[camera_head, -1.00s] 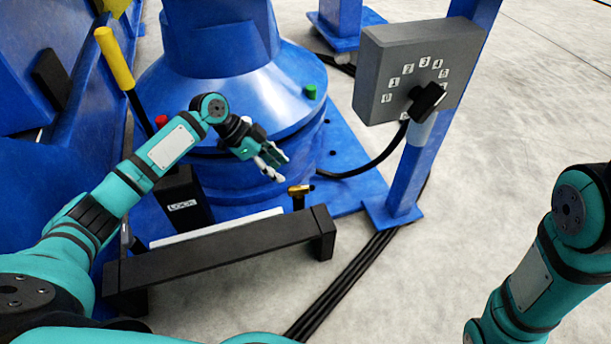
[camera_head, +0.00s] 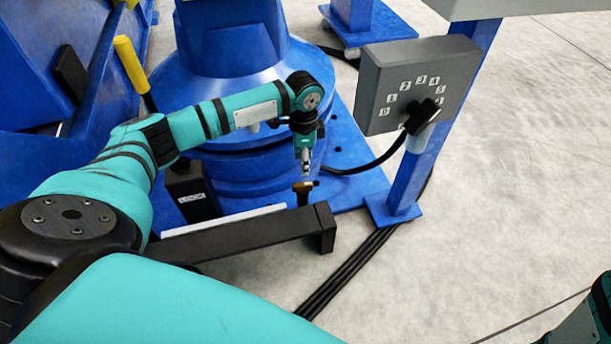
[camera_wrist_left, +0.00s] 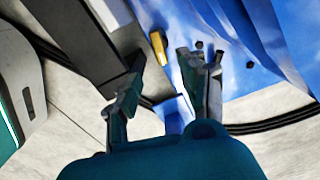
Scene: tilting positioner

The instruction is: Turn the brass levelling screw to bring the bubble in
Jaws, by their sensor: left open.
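The brass levelling screw (camera_head: 303,186) stands upright on a dark post at the front of the blue base, behind the right end of the black bar. My left gripper (camera_head: 306,171) points down just above the screw, with a small gap seeming to remain. In the left wrist view the open fingers (camera_wrist_left: 166,64) are spread, and the brass piece (camera_wrist_left: 158,48) lies beyond them, between their tips in the picture. Nothing is held. I cannot make out the bubble in either view. My right gripper is out of view; only part of that arm shows at bottom right.
The black bar (camera_head: 240,237) runs in front of the base, with a white strip behind it. A yellow-handled lever (camera_head: 130,65) and a black LOCK box (camera_head: 192,193) stand left. A grey dial box (camera_head: 415,85) on a blue post stands right. Dark cables cross the floor.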

